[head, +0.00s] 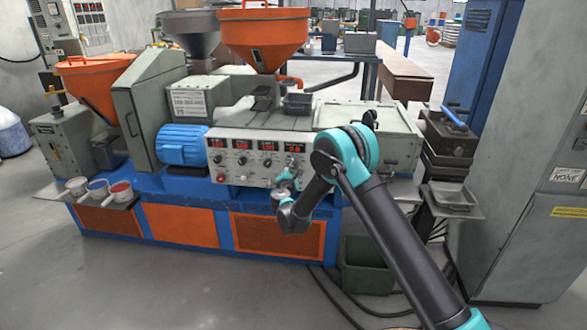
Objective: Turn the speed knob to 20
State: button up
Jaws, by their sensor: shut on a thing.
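The control panel (255,170) is a pale grey face on the front of the machine, with a row of red displays and a row of dark round knobs below them. My gripper (291,168) is at the panel's right end, below the rightmost display (295,148). It is shut on the rightmost knob, which its fingers largely hide. Another knob (267,162) shows clear just to its left. The scale marks and the figures on the displays are too small to read, so I cannot tell the setting.
A blue motor (183,145) stands left of the panel. An orange hopper (262,38) rises above it. Small cups (98,188) sit at the machine's left front. A dark green bin (367,265) stands on the floor below my arm. A grey cabinet (530,190) is at right. Floor at front left is clear.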

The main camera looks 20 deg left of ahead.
jog(key=m, duration=0.5)
jog(key=shift+d+f+m, duration=0.1)
jog(key=shift+m, duration=2.2)
jog(key=o, duration=1.2)
jog(key=shift+c, duration=0.2)
jog(key=s+d, duration=0.2)
jog(key=s, duration=0.9)
jog(key=shift+s+d+r, duration=0.25)
jog(key=shift+s+r, duration=0.05)
jog(key=shift+s, duration=0.1)
